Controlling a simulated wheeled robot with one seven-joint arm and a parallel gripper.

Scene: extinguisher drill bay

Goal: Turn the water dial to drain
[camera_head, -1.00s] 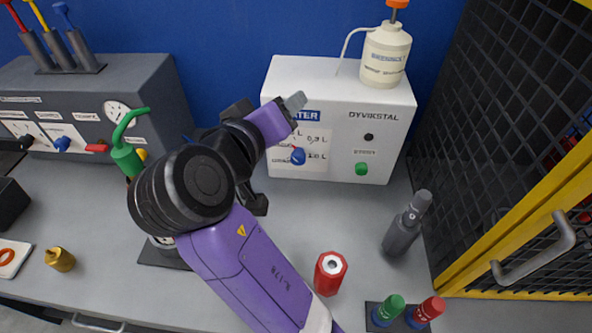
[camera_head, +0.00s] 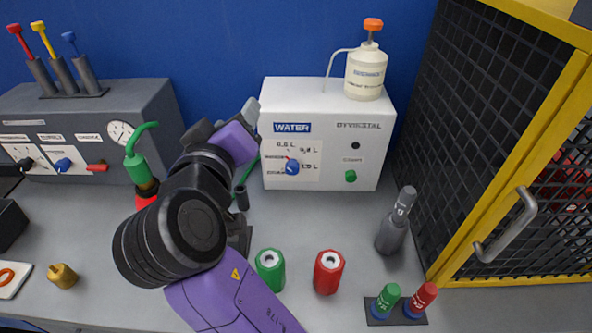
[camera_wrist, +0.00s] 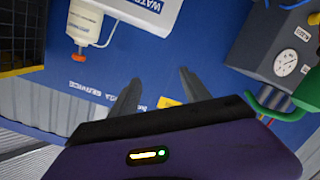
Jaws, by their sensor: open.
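The water dial is a blue knob (camera_head: 292,167) with a small red pointer, on the front of the white WATER box (camera_head: 358,182) at the back middle. Its pointer tilts to the upper left; I cannot read exactly which mark it meets. My gripper (camera_head: 252,108) is raised just left of the box, apart from the dial. In the wrist view my gripper (camera_wrist: 160,82) is open with two dark fingers and nothing between them. That view shows part of the white box (camera_wrist: 150,12) at its top edge, but the dial is not visible there.
A white wash bottle (camera_head: 366,72) with an orange cap stands on the box. A green knob (camera_head: 351,176) is on the box's right. Green (camera_head: 270,269) and red (camera_head: 329,271) cylinders and a grey bottle (camera_head: 394,225) stand on the bench. A yellow-framed mesh cage (camera_head: 500,150) is at right.

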